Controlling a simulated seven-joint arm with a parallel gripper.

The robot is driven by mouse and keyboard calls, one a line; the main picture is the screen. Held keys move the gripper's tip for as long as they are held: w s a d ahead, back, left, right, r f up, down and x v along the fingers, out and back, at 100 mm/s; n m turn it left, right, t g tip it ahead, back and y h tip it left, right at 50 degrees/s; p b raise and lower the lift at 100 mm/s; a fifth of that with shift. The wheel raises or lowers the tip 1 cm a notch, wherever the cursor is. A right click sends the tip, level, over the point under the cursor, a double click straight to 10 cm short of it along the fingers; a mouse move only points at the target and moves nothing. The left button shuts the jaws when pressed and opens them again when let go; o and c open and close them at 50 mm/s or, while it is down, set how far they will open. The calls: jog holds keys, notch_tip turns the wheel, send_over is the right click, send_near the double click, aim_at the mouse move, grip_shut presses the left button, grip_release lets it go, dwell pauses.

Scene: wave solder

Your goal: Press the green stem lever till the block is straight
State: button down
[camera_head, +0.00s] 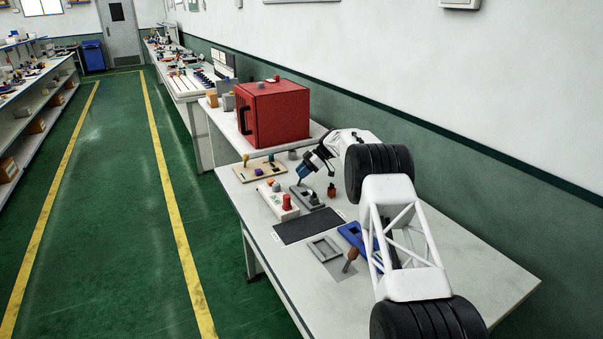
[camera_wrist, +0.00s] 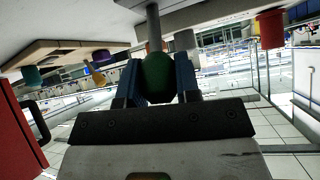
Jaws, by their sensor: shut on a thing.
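The green lever knob (camera_wrist: 158,80) sits on a grey stem (camera_wrist: 153,28) in the wrist view. My gripper (camera_wrist: 158,66) has its two blue fingers on either side of the knob and is shut on it. In the head view my gripper (camera_head: 301,181) points down at a grey fixture (camera_head: 317,205) on the table, behind the black mat. The knob is hidden by my fingers in that view. The fixture is small there, and I cannot tell whether its block is straight or tilted.
A white block with a red button (camera_head: 287,202) stands left of the fixture. A tan board with coloured knobs (camera_head: 262,169) and a red box (camera_head: 273,112) are behind. A black mat (camera_head: 309,225), a grey tray (camera_head: 325,247) and a brown-handled tool (camera_head: 351,256) are nearer. The table's right side is clear.

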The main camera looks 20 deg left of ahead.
jog(key=c, duration=0.8)
grip_release()
jog(key=shift+d, duration=0.1)
jog(key=shift+v, duration=3.8)
jog(key=shift+r, duration=0.1)
